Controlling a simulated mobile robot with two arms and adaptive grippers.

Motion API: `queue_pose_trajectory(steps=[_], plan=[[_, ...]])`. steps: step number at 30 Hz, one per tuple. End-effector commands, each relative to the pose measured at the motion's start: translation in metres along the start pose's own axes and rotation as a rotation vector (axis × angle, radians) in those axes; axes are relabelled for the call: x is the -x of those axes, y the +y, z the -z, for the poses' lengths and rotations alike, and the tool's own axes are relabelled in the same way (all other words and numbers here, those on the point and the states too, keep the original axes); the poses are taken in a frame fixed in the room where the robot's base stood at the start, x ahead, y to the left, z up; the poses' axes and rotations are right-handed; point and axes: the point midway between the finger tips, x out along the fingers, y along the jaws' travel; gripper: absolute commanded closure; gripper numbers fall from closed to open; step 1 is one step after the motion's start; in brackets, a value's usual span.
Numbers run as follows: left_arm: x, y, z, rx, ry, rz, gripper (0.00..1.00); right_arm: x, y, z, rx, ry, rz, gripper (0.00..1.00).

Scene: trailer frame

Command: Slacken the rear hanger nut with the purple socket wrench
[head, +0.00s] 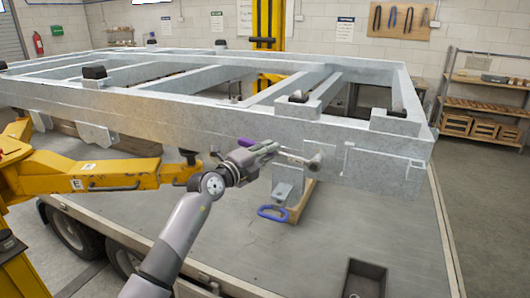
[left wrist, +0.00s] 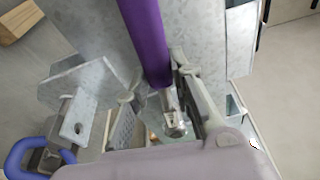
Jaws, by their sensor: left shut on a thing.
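My left gripper (head: 272,153) reaches the side rail of the grey trailer frame (head: 225,125) and is shut on the purple socket wrench (left wrist: 147,40). In the left wrist view the purple handle runs up from between the fingers (left wrist: 165,110), with bright metal below it. In the head view a bit of purple (head: 245,142) shows behind the gripper, and a metal shaft (head: 297,159) points right to the rail near a hanger bracket (head: 289,181). I cannot make out the hanger nut or whether the socket sits on it. My right gripper is not in view.
A blue loop-handled tool (head: 272,213) is at the bracket's foot, beside a wooden block (head: 301,203). A dark open bin (head: 365,279) stands at the front right of the flat bed (head: 330,240). Yellow lift arms (head: 110,172) reach in at left. The bed between is clear.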

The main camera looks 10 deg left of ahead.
Motion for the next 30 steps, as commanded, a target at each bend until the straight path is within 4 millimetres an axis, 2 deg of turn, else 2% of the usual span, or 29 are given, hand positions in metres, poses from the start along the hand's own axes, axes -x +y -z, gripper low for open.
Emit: queue_pose_trajectory(steps=[1,8,19,28,29,30], plan=[[-0.003,-0.003,0.012,0.030,0.020,0.015,1.00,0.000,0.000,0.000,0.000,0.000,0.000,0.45],[-0.003,0.011,0.012,0.134,0.018,0.042,1.00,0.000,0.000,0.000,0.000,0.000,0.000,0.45],[-0.003,0.013,0.013,0.156,0.019,0.048,1.00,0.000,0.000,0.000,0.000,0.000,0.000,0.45],[-0.004,0.031,0.016,0.286,0.017,0.081,1.00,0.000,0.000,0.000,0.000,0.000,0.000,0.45],[-0.004,0.030,0.016,0.285,0.017,0.082,0.80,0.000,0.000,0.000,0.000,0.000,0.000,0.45],[-0.004,0.030,0.016,0.283,0.018,0.081,0.83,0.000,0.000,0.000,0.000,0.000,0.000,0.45]])
